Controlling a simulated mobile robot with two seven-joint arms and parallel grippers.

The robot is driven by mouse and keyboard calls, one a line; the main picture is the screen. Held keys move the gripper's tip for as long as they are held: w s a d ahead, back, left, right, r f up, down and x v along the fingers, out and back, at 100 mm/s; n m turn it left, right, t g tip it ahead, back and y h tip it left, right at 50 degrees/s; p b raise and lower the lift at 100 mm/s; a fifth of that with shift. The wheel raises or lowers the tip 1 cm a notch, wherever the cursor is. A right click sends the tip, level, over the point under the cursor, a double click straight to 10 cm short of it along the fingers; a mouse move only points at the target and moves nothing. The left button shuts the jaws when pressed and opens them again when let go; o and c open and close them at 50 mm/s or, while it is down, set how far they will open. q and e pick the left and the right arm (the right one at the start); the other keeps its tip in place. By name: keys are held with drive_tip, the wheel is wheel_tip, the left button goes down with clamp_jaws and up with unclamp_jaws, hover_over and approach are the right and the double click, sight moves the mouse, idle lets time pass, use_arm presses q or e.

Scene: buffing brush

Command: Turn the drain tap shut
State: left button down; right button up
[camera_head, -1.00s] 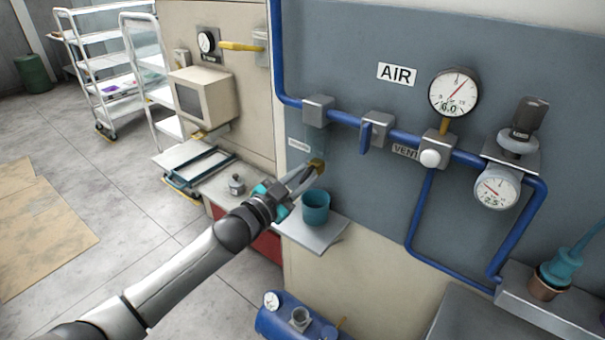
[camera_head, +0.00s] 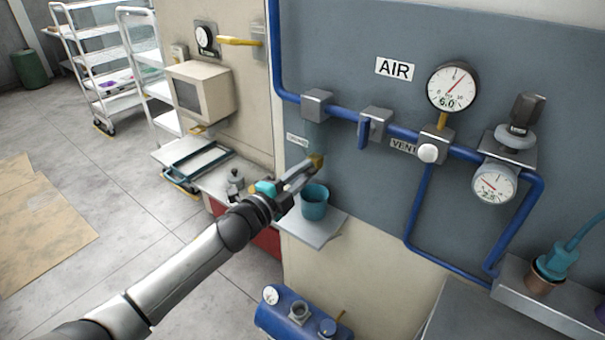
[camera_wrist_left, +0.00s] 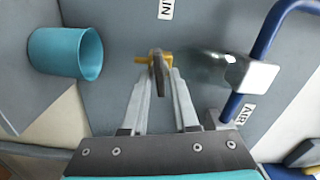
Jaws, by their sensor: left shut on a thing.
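The drain tap (camera_head: 317,161) is a small brass-yellow piece below the clear filter bowl (camera_head: 316,135) on the grey wall panel. My left gripper (camera_head: 309,168) reaches up to it from the lower left. In the left wrist view, the tips of my left gripper (camera_wrist_left: 158,70) are shut on the tap's dark handle, and the yellow tap body (camera_wrist_left: 141,59) shows just beyond. The clear bowl (camera_wrist_left: 207,68) lies to the right of the tap in that view. The fingers partly hide the tap in the head view. My right gripper is not in view.
A teal cup (camera_head: 314,203) stands on a small shelf (camera_head: 318,231) just below the tap. Blue air pipe (camera_head: 343,115) with valves and gauges runs across the panel. A blue tank (camera_head: 300,318) is below. Open floor lies at the left.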

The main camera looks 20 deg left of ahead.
use_arm(q)
drive_tip(key=shift+f+m, duration=0.1)
drive_tip(key=shift+m, duration=1.1)
drive_tip(key=c, duration=0.9)
unclamp_jaws()
drive_tip(key=b+v, duration=0.1)
drive_tip(key=v, duration=1.4)
drive_tip(key=shift+s, duration=0.15)
